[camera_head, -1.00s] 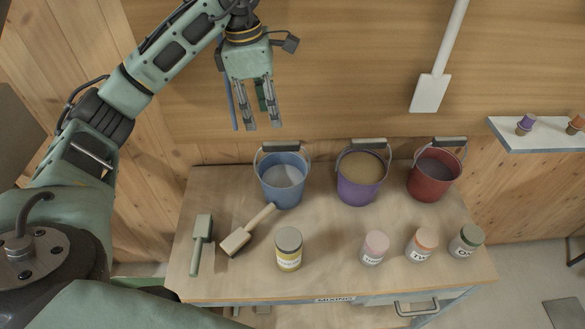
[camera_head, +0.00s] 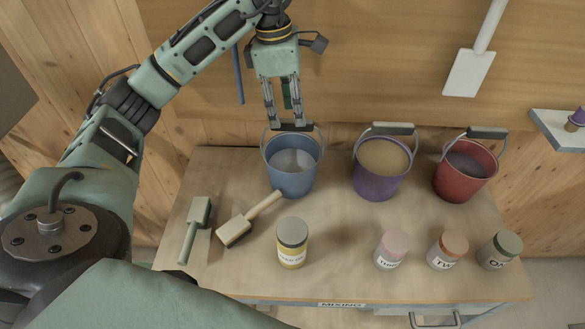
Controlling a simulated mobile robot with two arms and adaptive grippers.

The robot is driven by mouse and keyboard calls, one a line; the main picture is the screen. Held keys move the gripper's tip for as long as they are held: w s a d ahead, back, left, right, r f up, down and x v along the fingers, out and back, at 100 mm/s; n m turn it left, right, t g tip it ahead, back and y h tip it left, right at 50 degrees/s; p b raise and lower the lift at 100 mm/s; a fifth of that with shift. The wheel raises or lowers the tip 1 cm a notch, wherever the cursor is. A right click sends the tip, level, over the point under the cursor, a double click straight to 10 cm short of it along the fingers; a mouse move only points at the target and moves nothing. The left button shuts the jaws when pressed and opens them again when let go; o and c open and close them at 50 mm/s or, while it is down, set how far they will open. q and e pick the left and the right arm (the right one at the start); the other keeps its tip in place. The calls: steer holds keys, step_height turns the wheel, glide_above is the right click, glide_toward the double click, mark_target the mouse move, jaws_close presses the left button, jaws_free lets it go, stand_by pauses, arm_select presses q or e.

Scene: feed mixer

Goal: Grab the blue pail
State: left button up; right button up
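The blue pail (camera_head: 290,178) stands upright at the back left of the table, with pale contents inside. Its dark handle grip (camera_head: 296,127) is raised at the back of its rim. My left gripper (camera_head: 285,120) points down just above and behind the pail, its fingertips at the handle grip in the picture. The two fingers are apart with a gap between them. I cannot tell whether the fingertips touch the handle. My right gripper is not in view.
A purple pail (camera_head: 380,180) and a red pail (camera_head: 462,180) stand to the right on the table (camera_head: 340,235). Several small jars (camera_head: 447,250) are front right.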

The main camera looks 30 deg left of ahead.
mark_target(292, 130)
arm_select(q)
steer(key=shift+d+f, duration=0.1)
steer(key=shift+f, duration=0.75)
steer(key=f+p, duration=0.1)
steer(key=f, duration=0.2)
steer(key=f+p, duration=0.1)
steer(key=shift+w+d+f+p, duration=0.15)
steer(key=shift+w+d+p, duration=0.05)
steer(key=shift+w+p, duration=0.2)
steer(key=shift+f, duration=0.4)
steer(key=shift+f+b, duration=0.25)
steer(key=shift+b, duration=0.1)
jaws_close()
